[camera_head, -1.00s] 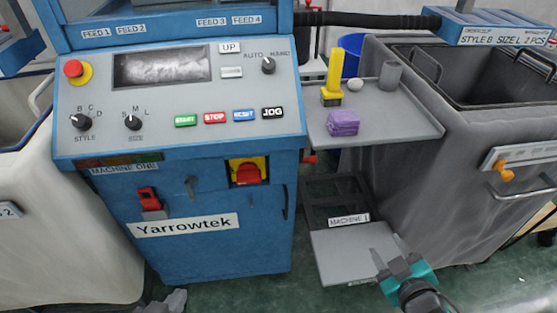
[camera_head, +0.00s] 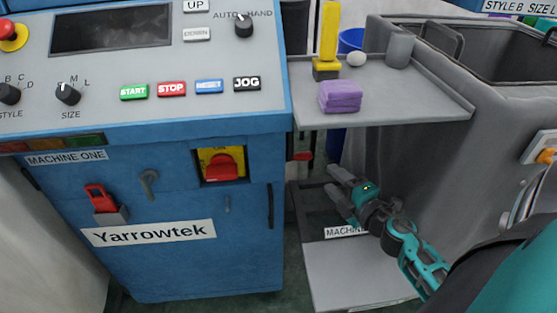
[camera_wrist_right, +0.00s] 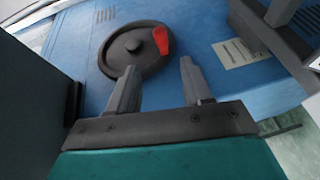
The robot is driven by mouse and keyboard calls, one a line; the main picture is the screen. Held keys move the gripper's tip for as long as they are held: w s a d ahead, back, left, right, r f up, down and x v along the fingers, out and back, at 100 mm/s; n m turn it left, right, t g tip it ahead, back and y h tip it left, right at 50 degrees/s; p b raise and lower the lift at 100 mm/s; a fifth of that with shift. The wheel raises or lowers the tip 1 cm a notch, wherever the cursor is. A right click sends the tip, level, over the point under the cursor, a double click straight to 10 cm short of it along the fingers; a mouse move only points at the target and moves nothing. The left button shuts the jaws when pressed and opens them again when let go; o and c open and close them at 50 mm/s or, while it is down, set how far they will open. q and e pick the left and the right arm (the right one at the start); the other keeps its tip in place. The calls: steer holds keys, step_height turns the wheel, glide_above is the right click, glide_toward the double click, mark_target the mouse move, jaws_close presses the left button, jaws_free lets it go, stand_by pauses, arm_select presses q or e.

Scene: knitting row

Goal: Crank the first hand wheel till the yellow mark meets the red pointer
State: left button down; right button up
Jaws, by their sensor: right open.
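The dark round hand wheel (camera_wrist_right: 122,58) is on the blue side of the machine in the right wrist view. A red piece (camera_wrist_right: 161,40) sticks out at its rim; I cannot tell whether it is a handle or the pointer. No yellow mark is visible. In the head view the wheel is hidden, with only a red piece (camera_head: 303,156) showing at the machine's right edge. My right gripper (camera_head: 338,183) is open and empty, fingers towards the machine's side. In the wrist view its fingertips (camera_wrist_right: 158,68) are just short of the wheel. My left gripper is out of view.
The blue machine (camera_head: 145,275) stands left of the gripper. A grey shelf (camera_head: 425,108) with a purple block (camera_head: 340,96) and a yellow-handled tool (camera_head: 329,35) overhangs above it. A grey bin (camera_head: 440,150) stands close on the right.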

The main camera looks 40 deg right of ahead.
mark_target(306, 158)
steer(key=shift+n, duration=0.3)
steer(key=w, duration=0.4)
steer(key=w+f, duration=0.1)
steer(key=w, duration=0.4)
steer(key=w+d+b, duration=0.1)
steer(key=w, duration=0.3)
steer(key=shift+w+d+f, duration=0.1)
steer(key=shift+w+f, duration=0.1)
steer(key=shift+f, duration=0.2)
steer(key=shift+c, duration=0.4)
jaws_close()
